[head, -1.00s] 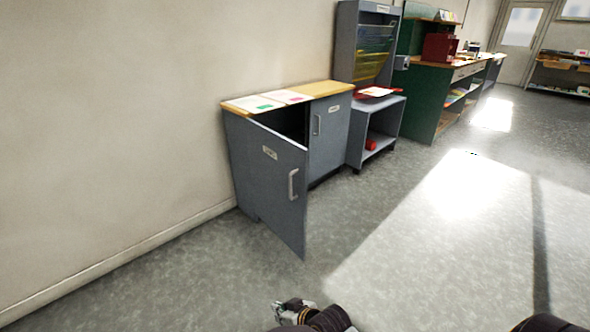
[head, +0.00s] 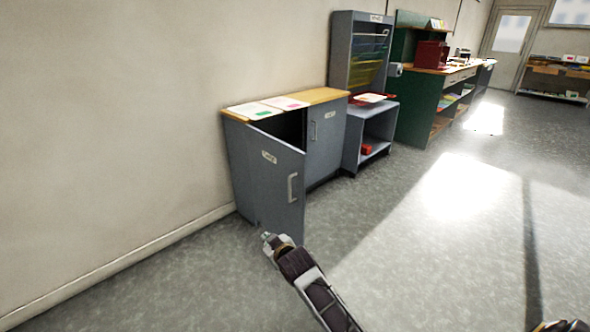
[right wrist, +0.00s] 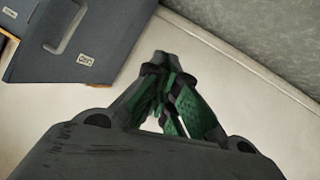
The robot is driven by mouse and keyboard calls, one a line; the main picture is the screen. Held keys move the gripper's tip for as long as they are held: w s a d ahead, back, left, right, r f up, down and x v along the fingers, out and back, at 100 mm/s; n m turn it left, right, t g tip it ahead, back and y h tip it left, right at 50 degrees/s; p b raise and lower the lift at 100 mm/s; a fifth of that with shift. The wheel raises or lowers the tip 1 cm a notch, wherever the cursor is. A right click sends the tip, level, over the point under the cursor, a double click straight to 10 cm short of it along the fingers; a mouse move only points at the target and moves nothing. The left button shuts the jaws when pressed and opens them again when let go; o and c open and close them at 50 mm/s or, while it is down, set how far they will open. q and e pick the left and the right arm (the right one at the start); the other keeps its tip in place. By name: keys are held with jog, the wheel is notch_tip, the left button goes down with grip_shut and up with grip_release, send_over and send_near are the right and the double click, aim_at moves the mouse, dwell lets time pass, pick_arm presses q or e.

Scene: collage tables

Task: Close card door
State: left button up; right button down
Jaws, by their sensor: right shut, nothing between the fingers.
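The card door (head: 268,180) is the left grey door of a low cabinet (head: 328,135) with a wooden top. It stands open, swung out from the dark interior, with a pale bar handle (head: 292,187) and a white label. My right gripper (head: 266,237) is shut and empty, low in front of the door's bottom edge in the head view; I cannot tell whether it touches. In the right wrist view the shut fingers (right wrist: 165,62) point toward the wall side, with the door (right wrist: 100,35), its handle and label at upper left. My left gripper is not in view.
Papers (head: 268,107) lie on the cabinet top. A grey rack (head: 358,60) and a green bench (head: 418,105) stand further right along the wall (head: 120,100). The floor (head: 430,260) in front and to the right is clear.

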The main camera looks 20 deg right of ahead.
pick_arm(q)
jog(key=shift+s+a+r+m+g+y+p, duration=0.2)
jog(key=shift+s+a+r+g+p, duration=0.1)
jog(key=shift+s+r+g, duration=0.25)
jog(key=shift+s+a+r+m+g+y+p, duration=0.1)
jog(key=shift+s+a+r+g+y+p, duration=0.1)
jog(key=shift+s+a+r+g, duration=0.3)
pick_arm(e)
jog(key=w+d+r+n+t+h, duration=0.3)
jog(key=w+d+r+n+h, duration=0.5)
jog(key=w, duration=0.5)
jog(key=shift+d+r+h, duration=0.6)
jog(key=shift+d+r, duration=0.8)
jog(key=shift+r, duration=0.2)
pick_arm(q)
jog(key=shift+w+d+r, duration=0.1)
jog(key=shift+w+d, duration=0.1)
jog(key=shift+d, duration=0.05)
